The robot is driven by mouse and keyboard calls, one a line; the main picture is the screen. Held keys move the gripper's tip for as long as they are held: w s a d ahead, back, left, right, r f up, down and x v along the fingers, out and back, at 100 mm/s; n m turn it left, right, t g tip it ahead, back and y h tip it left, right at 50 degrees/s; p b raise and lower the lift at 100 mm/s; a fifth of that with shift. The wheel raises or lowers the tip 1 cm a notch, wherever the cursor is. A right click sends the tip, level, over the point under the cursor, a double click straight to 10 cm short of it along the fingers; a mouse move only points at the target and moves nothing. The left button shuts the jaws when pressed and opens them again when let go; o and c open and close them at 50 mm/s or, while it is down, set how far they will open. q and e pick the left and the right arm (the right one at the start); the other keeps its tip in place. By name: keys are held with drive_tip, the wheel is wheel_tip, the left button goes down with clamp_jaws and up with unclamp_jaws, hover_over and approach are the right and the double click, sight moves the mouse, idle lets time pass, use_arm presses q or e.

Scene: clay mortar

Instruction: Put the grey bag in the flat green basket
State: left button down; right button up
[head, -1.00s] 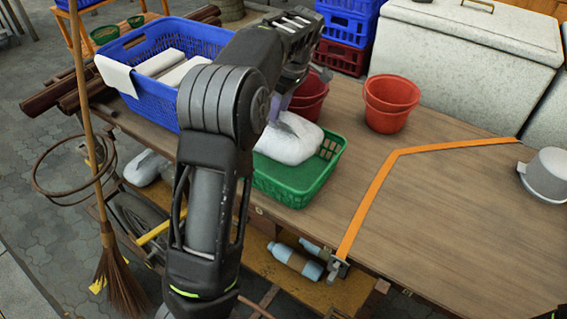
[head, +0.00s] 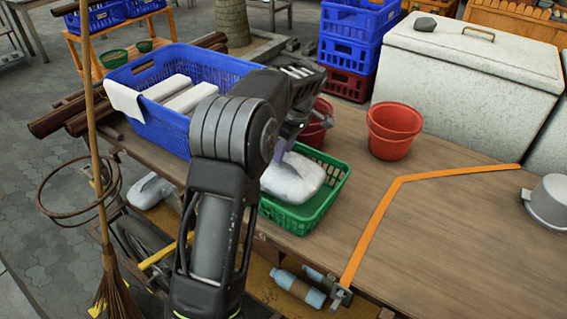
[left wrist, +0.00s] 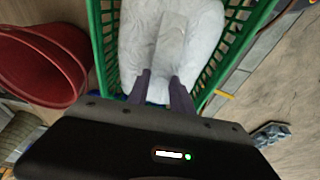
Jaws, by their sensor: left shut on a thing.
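The grey bag (head: 293,180), pale and lumpy, is at the flat green basket (head: 322,205), within its rim at the left side in the head view. The left wrist view shows the bag (left wrist: 165,40) between the walls of the green basket (left wrist: 232,45). My left gripper (head: 290,150) points down over the basket and is shut on the top of the bag. Its fingertips (left wrist: 160,85) show against the bag in the left wrist view. I cannot tell whether the bag rests on the basket floor. My right gripper is not in view.
Two red buckets, one in the open (head: 394,130) and one partly behind my arm (head: 318,128), stand beyond the basket. A blue basket (head: 180,75) with white bundles is at the left. A metal pot (head: 548,200) sits far right. The table's middle right is clear except for an orange strap (head: 385,205).

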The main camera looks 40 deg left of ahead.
use_arm(q)
drive_tip(key=shift+f, duration=2.45)
drive_tip(key=shift+f, duration=0.15)
drive_tip(key=c, duration=1.1)
unclamp_jaws()
drive_tip(key=v, duration=1.2)
